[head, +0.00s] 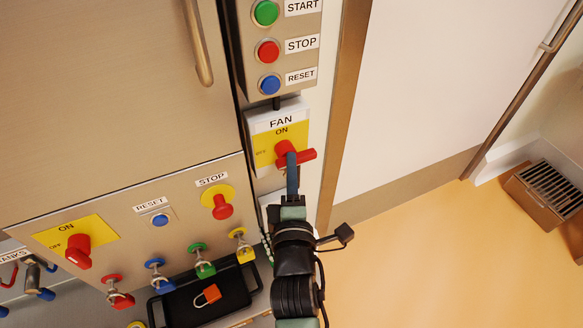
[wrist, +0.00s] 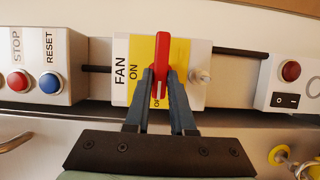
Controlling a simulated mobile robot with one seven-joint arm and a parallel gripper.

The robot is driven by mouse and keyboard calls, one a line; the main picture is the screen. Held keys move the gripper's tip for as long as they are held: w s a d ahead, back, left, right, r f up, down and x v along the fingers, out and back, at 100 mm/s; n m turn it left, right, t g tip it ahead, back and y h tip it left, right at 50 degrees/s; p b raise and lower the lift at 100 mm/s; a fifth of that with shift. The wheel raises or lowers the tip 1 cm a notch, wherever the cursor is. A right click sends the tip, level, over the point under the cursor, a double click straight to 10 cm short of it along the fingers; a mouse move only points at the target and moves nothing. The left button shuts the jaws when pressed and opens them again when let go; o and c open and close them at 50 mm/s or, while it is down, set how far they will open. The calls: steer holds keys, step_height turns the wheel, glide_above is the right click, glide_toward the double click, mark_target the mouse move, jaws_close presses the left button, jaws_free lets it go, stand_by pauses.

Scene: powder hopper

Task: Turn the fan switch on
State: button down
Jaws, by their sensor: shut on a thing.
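The fan switch is a grey box with a yellow plate marked FAN, ON and OFF (head: 265,150), and it also shows in the wrist view (wrist: 143,52). Its red handle (head: 309,154) lies crosswise, at right angles to the ON direction. In the wrist view the red handle (wrist: 163,48) runs up and down, with a pale mark at its lower end by the partly covered OFF label. ON is at its left there. My gripper (wrist: 162,78) is shut on the handle, one dark finger on each side. In the head view my gripper (head: 292,160) reaches it from below.
Above the fan box is a START, STOP and RESET button box (head: 282,45). Left is a steel panel with another red rotary switch (head: 78,248), a red STOP knob (head: 222,206) and several coloured padlocks. A black tray (head: 180,303) sits below. Open floor (head: 430,260) lies right.

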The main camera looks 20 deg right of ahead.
steer(key=shift+r, duration=0.1)
steer(key=m+g+y+p, duration=0.1)
steer(key=m+y+p, duration=0.1)
steer(key=m, duration=0.2)
steer(key=m+g+y+p, duration=0.1)
steer(key=m+y+p, duration=0.1)
steer(key=m, duration=0.2)
steer(key=d+m+g+y+p, duration=0.1)
steer(key=m+y+p, duration=0.1)
steer(key=m, duration=0.3)
steer(key=shift+r+y, duration=0.3)
stand_by(0.3)
steer(key=shift+m, duration=0.3)
steer(key=c, duration=0.8)
jaws_free()
steer(key=shift+o, duration=0.2)
